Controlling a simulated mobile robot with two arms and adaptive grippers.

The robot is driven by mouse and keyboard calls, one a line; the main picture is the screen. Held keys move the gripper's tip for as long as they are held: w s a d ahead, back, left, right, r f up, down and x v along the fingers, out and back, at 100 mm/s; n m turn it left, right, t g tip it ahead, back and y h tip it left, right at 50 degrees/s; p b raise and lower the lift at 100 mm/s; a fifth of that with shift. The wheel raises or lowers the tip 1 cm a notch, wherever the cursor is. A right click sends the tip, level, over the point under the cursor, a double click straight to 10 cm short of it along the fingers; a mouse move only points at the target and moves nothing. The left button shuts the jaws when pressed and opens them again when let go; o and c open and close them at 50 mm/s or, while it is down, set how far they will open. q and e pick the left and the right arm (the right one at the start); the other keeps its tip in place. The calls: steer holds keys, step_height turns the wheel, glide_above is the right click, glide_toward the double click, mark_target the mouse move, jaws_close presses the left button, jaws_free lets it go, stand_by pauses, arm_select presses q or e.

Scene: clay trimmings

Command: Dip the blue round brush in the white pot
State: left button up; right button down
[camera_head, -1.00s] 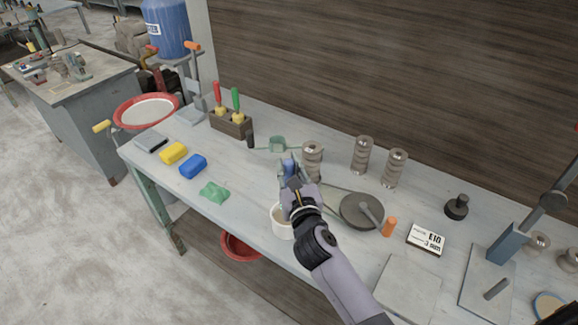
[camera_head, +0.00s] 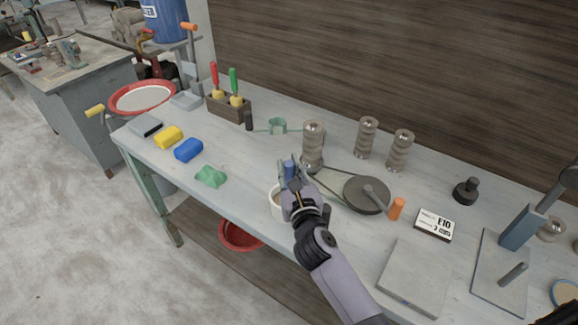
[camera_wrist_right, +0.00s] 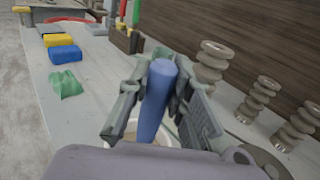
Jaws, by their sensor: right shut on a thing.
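My right gripper (camera_head: 290,172) is shut on the blue round brush (camera_wrist_right: 155,100), whose blue handle stands nearly upright between the fingers in the right wrist view. The handle top also shows in the head view (camera_head: 289,167). The white pot (camera_head: 275,203) stands on the bench under my right gripper, partly covered by it. In the right wrist view a part of the pot's rim (camera_wrist_right: 167,134) shows behind the lower handle. The brush's lower end is hidden, so I cannot tell whether it is inside the pot. My left gripper is not in view.
A dark round disc (camera_head: 366,195) and ridged grey posts (camera_head: 313,147) stand right of and behind the gripper. Green (camera_head: 210,176), blue (camera_head: 188,150) and yellow (camera_head: 168,137) lumps lie to the left. A wooden tool block (camera_head: 229,106) is at the back left.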

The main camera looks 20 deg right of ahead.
stand_by(0.5)
steer(key=shift+d, duration=0.25)
steer(key=shift+r+p, duration=0.1)
steer(key=shift+p, duration=0.25)
step_height(320, 180, up, 8)
steer(key=p, duration=0.9)
steer(key=shift+r, duration=0.25)
steer(key=shift+f, duration=0.1)
stand_by(0.4)
